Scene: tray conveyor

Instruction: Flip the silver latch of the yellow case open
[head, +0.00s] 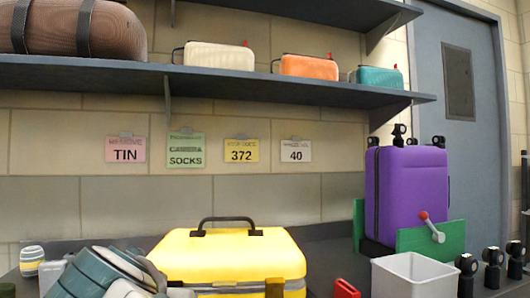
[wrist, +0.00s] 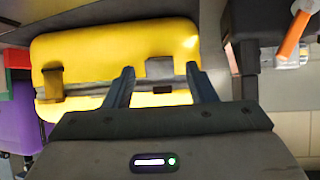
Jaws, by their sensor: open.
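The yellow case (head: 230,252) lies at the bottom centre of the head view, its dark handle on top. In the wrist view the yellow case (wrist: 110,45) spans the upper left, with a dark seam along its front. In the head view one brown latch (head: 275,288) shows at the front right. My gripper (wrist: 159,70) is open and empty, fingers on either side of the first latch; I cannot tell if they touch the case.
A purple suitcase (head: 412,190) stands at the right by a green panel (head: 455,240) with a red-tipped lever (head: 432,228). A white bin (head: 415,260) is right of the case. Several black knobs stand at far right. Shelves (head: 220,80) with small cases hang above.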

